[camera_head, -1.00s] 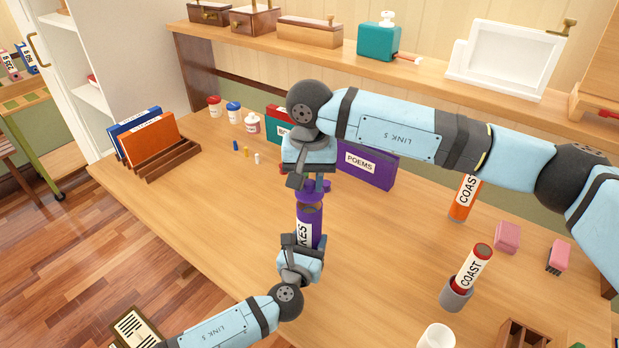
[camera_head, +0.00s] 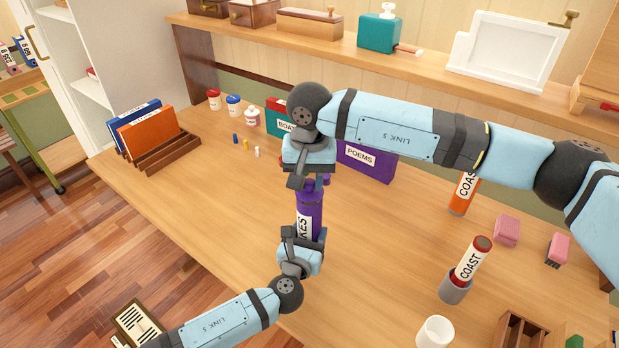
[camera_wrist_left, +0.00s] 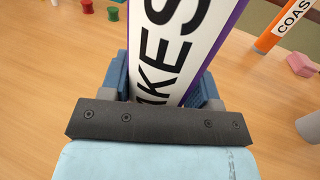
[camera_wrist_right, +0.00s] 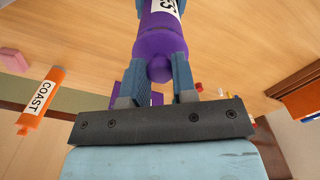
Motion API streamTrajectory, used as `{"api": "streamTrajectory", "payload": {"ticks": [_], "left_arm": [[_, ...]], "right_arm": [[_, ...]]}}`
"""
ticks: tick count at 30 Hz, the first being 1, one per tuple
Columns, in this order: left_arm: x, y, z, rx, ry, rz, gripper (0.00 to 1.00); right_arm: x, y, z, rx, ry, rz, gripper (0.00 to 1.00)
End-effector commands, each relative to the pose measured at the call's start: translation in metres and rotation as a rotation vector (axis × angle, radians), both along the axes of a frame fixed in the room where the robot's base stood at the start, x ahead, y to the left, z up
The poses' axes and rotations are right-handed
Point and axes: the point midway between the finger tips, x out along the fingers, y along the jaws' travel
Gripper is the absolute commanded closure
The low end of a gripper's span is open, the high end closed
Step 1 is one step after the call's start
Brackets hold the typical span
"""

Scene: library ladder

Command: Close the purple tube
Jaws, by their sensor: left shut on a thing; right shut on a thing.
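The purple tube (camera_head: 309,220), with a white label whose visible letters end in "KES", stands about upright above the desk. My left gripper (camera_head: 303,238) is shut around its lower body, and the label fills much of the left wrist view (camera_wrist_left: 178,45). My right gripper (camera_head: 311,180) is above the tube, shut on the small knob of the purple cap (camera_wrist_right: 160,45). The cap sits at the tube's top, in line with it, with no clear gap. Whether it is fully seated I cannot tell.
An orange COAST tube (camera_head: 463,193) stands at the right. A red-capped COAST tube (camera_head: 472,260) leans in a grey holder (camera_head: 455,289). A purple POEMS box (camera_head: 370,160) is behind my right gripper. Small jars (camera_head: 233,105) and binders (camera_head: 150,138) are at the left.

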Motion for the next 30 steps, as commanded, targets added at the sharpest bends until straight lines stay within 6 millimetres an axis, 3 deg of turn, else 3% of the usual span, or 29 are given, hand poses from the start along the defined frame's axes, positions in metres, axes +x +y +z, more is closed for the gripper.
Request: {"api": "streamTrajectory", "payload": {"ticks": [20, 21, 24, 30], "left_arm": [[0.000, 0.000, 0.000, 0.000, 0.000, 0.000, 0.86], [0.000, 0.000, 0.000, 0.000, 0.000, 0.000, 0.86], [0.000, 0.000, 0.000, 0.000, 0.000, 0.000, 0.86], [0.000, 0.000, 0.000, 0.000, 0.000, 0.000, 0.86]], "right_arm": [[0.000, 0.000, -0.013, -0.001, 0.001, 0.000, 0.96], [0.000, 0.000, -0.013, -0.001, 0.000, 0.000, 0.68], [0.000, 0.000, -0.013, -0.001, 0.000, 0.000, 0.45], [0.000, 0.000, -0.013, 0.000, 0.000, 0.000, 0.45]]}}
